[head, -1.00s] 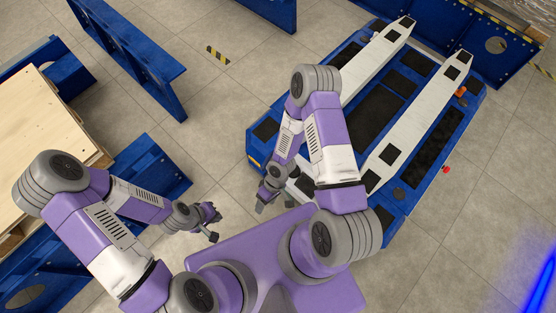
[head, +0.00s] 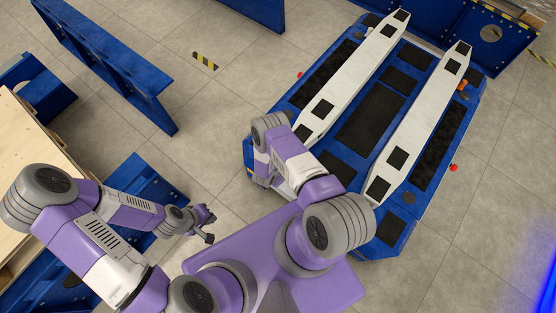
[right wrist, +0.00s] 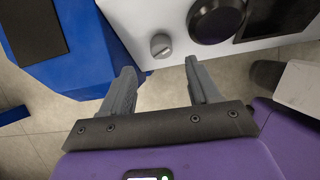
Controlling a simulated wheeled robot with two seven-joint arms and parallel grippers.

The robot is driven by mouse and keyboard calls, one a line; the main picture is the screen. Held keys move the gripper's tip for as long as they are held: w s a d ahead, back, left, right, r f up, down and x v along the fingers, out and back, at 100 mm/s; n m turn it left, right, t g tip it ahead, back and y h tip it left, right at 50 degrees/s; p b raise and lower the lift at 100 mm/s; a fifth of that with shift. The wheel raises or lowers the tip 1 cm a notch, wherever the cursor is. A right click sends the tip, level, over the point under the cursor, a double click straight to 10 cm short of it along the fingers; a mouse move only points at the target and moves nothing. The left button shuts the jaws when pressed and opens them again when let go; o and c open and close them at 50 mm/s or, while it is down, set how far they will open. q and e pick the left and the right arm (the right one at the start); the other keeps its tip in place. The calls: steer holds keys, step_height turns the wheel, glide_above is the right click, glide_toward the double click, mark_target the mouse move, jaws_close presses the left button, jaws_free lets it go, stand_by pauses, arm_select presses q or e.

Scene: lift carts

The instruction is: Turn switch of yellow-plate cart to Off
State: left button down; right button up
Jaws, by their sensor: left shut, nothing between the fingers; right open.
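A blue cart (head: 322,152) with white rails and black pads stands right of centre in the head view. A small yellow patch shows at its near left corner; I cannot tell whether it is the yellow plate. In the right wrist view, a small grey knob (right wrist: 161,46), likely the switch, sits on a pale panel (right wrist: 135,20). My right gripper (right wrist: 160,67) is open and empty, its fingertips just below the knob, one to each side; no contact shows. The arm hides it in the head view. My left gripper (head: 206,224) is shut and empty over the floor.
A large black round part (right wrist: 216,18) and a dark rectangle are on the same panel, right of the knob. Blue barriers (head: 110,65) and a wooden-topped stand (head: 25,150) are at left. Red buttons (head: 453,167) stick out from the cart's sides. Floor between is clear.

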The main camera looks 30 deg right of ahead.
steer(key=b+x, duration=0.3)
steer(key=x, duration=0.3)
steer(key=shift+d+f, duration=0.1)
steer(key=shift+f, duration=0.2)
steer(key=c, duration=1)
steer(key=shift+c, duration=0.2)
steer(key=n+g, duration=0.1)
steer(key=n, duration=0.1)
steer(key=n+g+h, duration=0.1)
steer(key=n, duration=0.2)
steer(key=shift+w+h, duration=0.2)
steer(key=shift+h, duration=0.1)
steer(key=n, duration=0.1)
steer(key=n+g+h, duration=0.1)
steer(key=n, duration=0.2)
steer(key=shift+w+a+f+n+g+h, duration=0.1)
steer(key=shift+a+n+g+h, duration=0.2)
steer(key=shift+n+h, duration=0.1)
